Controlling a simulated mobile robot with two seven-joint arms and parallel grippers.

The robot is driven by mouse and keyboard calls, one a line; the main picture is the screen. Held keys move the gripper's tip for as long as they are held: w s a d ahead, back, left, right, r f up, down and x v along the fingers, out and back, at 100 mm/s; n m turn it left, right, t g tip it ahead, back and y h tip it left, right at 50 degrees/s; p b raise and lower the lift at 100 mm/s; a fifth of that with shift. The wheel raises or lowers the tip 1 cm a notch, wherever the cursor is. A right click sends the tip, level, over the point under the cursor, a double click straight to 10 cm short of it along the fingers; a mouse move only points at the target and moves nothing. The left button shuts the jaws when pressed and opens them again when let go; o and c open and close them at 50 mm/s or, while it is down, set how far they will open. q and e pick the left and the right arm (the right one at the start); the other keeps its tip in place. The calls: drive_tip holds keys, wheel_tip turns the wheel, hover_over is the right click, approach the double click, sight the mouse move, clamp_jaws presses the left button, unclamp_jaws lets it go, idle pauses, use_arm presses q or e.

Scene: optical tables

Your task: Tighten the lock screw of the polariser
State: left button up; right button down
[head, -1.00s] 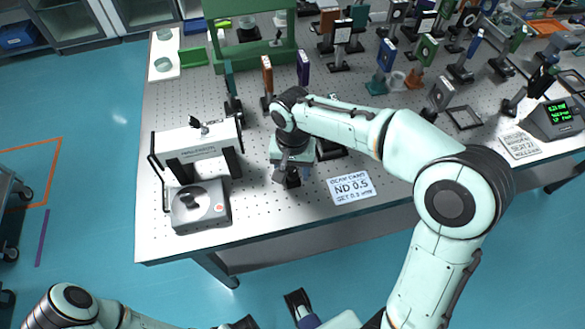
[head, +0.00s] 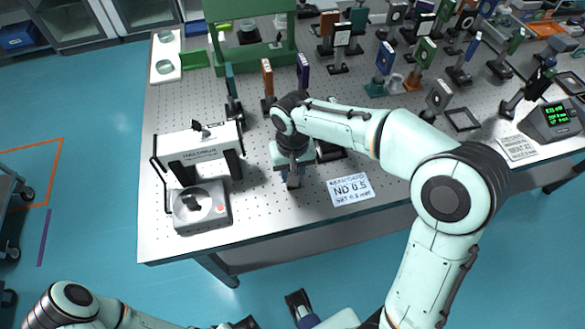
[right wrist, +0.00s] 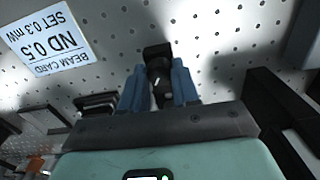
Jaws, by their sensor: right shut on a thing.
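My right gripper (head: 292,182) points down near the front edge of the optical table, below its pale wrist. In the right wrist view its two blue fingers (right wrist: 159,88) are shut on a small dark knob-like part (right wrist: 158,74) with a light mark, which I take for the lock screw. A black block (right wrist: 157,50) shows just beyond the fingertips. The polariser's body is not clear in either view; the arm and gripper cover that spot in the head view. My left gripper (head: 301,308) hangs low in front of the table; its jaw opening is unclear.
A white card (head: 350,188) reading ND 0.5 lies right of the right gripper. Several mounted optics stand behind. The table's front edge (head: 240,249) is close.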

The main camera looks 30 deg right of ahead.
drive_tip(key=n+p, duration=0.1)
drive_tip(key=n, duration=0.2)
drive_tip(key=shift+r+n, duration=0.1)
drive_tip(key=shift+n, duration=0.2)
use_arm(q)
drive_tip(key=shift+w+r+p, duration=0.2)
drive_tip(key=shift+r+p, duration=0.1)
drive_tip(key=shift+r, duration=0.3)
drive_tip(key=shift+w+r+p, duration=0.2)
drive_tip(key=shift+r+p, duration=0.1)
drive_tip(key=shift+r, duration=0.3)
use_arm(e)
drive_tip(key=shift+n, duration=1.8)
drive_tip(key=c, duration=0.8)
unclamp_jaws()
use_arm(q)
drive_tip(key=shift+w+r+p, duration=0.25)
drive_tip(key=shift+r+p, duration=0.25)
drive_tip(key=shift+r, duration=0.1)
drive_tip(key=shift+w+r+p, duration=0.2)
drive_tip(key=shift+r+p, duration=0.3)
drive_tip(key=shift+r, duration=0.05)
use_arm(e)
wheel_tip(320, 180, up, 13)
drive_tip(key=shift+r, duration=0.15)
